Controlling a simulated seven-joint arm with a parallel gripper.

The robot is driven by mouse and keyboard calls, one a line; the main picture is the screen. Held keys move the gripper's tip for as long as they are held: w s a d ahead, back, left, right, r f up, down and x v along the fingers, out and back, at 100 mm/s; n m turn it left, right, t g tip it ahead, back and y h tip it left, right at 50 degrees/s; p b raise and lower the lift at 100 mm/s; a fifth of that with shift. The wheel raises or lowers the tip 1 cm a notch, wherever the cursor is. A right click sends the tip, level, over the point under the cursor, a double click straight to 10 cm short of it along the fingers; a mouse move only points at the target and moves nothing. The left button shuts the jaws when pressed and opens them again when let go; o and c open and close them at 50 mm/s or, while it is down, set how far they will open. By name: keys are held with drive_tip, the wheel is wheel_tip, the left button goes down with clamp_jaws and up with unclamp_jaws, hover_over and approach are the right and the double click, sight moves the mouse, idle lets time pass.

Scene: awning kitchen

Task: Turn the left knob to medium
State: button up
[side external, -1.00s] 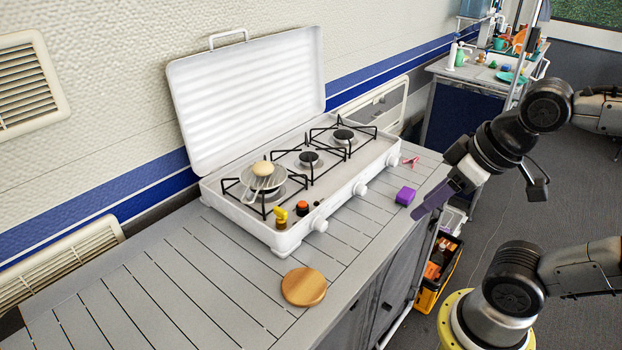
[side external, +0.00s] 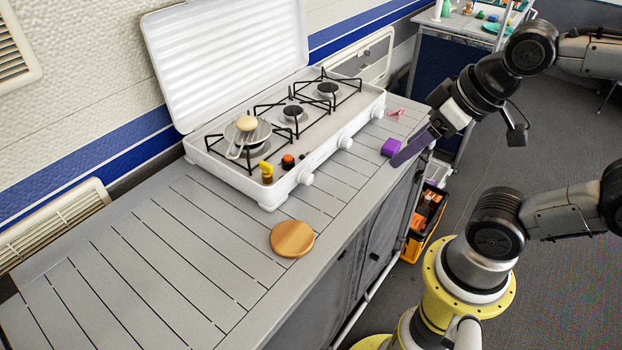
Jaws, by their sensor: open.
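The white camping stove (side external: 255,185) stands open on the grey slatted counter. Three white knobs line its front face: the left knob (side external: 306,178), the middle knob (side external: 345,142) and the right knob (side external: 378,112). The pointer marks on the knobs are too small to read. My gripper (side external: 398,160), with purple fingers, is at the counter's front edge, right of the left knob and clear of it. It points down and left and looks empty. The gap between its fingers is hard to see from this side.
A round wooden board (side external: 292,239) lies in front of the stove. A pan (side external: 246,134) with a pale round thing sits on the left burner. Small yellow (side external: 266,170) and orange-black (side external: 288,161) items stand at the stove's front-left.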

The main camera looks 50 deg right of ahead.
drive_tip(key=w+d+r+n+t+h, duration=0.1)
drive_tip(key=w+d+r+t, duration=0.1)
drive_tip(key=w+t, duration=0.35)
drive_tip(key=w+d+r+n+t, duration=0.1)
drive_tip(key=w+d+r+t, duration=0.1)
drive_tip(key=w, duration=0.7)
drive_tip(key=m+y, duration=0.4)
approach(312, 179)
drive_tip(key=s, duration=0.1)
drive_tip(key=s+r, duration=0.1)
drive_tip(key=s, duration=0.1)
drive_tip(key=s+r, duration=0.1)
drive_tip(key=shift+s+a, duration=0.3)
drive_tip(key=shift+d+h, duration=0.4)
drive_tip(key=x, duration=1.3)
drive_tip(key=shift+w+f, duration=0.1)
drive_tip(key=shift+w, duration=0.25)
